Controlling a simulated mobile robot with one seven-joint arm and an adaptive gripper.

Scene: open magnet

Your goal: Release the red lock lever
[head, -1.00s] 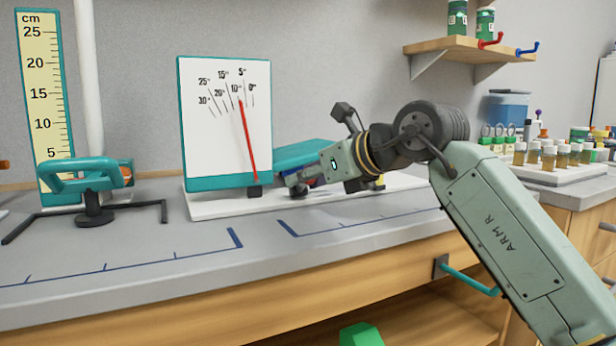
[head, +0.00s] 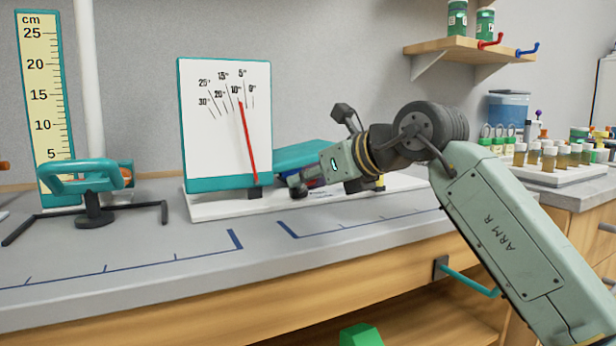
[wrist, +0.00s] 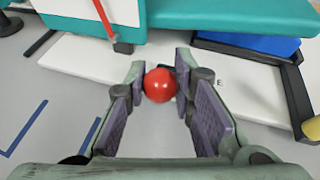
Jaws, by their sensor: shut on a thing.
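The red ball knob (wrist: 160,85) of the lock lever shows between the finger pads in the wrist view. My gripper (wrist: 161,78) is shut on it, one finger on each side. The rest of the lever is hidden behind the knob and fingers. In the head view my gripper (head: 292,184) reaches in from the right, low beside the teal ramp (head: 308,155); the knob cannot be made out there. The white angle dial (head: 220,115) stands left of the gripper, with its red pointer (head: 248,140) near the 10 degree mark.
The ramp stands on a white base plate (head: 225,208) on the grey bench. A teal-handled stand (head: 90,185) and a centimetre scale (head: 45,95) are at the left. Vials (head: 562,155) stand in a rack at the right. The front middle of the bench is clear.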

